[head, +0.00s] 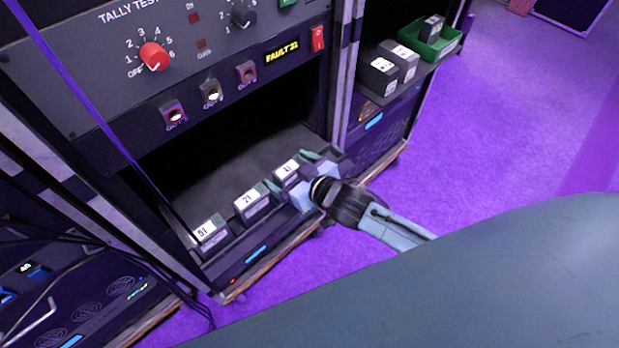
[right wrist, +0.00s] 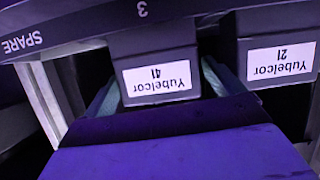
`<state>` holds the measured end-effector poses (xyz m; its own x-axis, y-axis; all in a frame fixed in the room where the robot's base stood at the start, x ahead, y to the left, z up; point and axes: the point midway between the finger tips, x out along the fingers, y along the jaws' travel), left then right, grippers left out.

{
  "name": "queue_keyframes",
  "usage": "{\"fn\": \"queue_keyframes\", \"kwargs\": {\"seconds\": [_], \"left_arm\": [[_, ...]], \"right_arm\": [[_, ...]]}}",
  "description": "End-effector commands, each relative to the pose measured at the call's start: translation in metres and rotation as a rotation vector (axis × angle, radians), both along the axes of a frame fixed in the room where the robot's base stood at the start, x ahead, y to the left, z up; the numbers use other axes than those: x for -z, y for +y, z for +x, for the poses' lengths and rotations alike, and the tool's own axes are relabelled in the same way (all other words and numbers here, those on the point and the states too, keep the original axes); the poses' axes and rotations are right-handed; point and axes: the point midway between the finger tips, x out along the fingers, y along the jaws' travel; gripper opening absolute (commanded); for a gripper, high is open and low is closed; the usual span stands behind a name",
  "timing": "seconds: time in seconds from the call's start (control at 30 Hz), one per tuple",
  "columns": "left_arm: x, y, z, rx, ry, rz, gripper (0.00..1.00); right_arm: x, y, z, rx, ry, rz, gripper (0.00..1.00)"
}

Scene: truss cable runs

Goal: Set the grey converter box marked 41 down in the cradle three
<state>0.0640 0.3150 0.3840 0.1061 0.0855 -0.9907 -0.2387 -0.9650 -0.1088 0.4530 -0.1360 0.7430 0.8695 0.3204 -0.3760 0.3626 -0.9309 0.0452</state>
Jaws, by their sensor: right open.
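The grey converter box marked 41 (head: 287,171) stands at the right end of a row on the rack shelf. In the right wrist view the same box (right wrist: 158,78) shows its label upside down, beside the figure 3 on the shelf's edge strip (right wrist: 110,28). It appears to sit in cradle three; its underside is hidden. My right gripper (head: 293,176) is open, with one teal finger on each side of the box. In the right wrist view the fingers (right wrist: 160,90) flank it, and I cannot tell whether they touch it. My left gripper is not in view.
Box 21 (head: 252,202) stands close left of box 41, and box 51 (head: 208,232) farther left. A place marked SPARE (right wrist: 24,42) adjoins three. A panel with knobs (head: 160,60) overhangs the shelf. Grey boxes (head: 378,76) and a green bin (head: 430,40) stand on the right rack.

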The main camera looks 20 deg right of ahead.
Motion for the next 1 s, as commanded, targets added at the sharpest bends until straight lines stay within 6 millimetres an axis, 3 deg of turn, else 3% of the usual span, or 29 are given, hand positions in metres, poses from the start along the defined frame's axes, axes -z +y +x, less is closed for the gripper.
{"fn": "queue_keyframes", "kwargs": {"seconds": [0.1, 0.23, 0.5, 1.0], "left_arm": [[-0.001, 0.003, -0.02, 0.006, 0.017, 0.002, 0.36], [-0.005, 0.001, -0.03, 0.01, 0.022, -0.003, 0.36], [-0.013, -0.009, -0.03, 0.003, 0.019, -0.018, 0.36], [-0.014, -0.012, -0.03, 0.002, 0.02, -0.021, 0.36]], "right_arm": [[-0.01, -0.007, -0.021, 0.0, 0.003, -0.001, 0.93], [-0.021, -0.017, -0.046, -0.001, 0.003, -0.001, 0.93], [-0.037, -0.031, -0.084, 0.0, 0.002, 0.0, 0.93], [-0.041, -0.035, -0.094, 0.001, 0.0, -0.001, 0.93]]}}
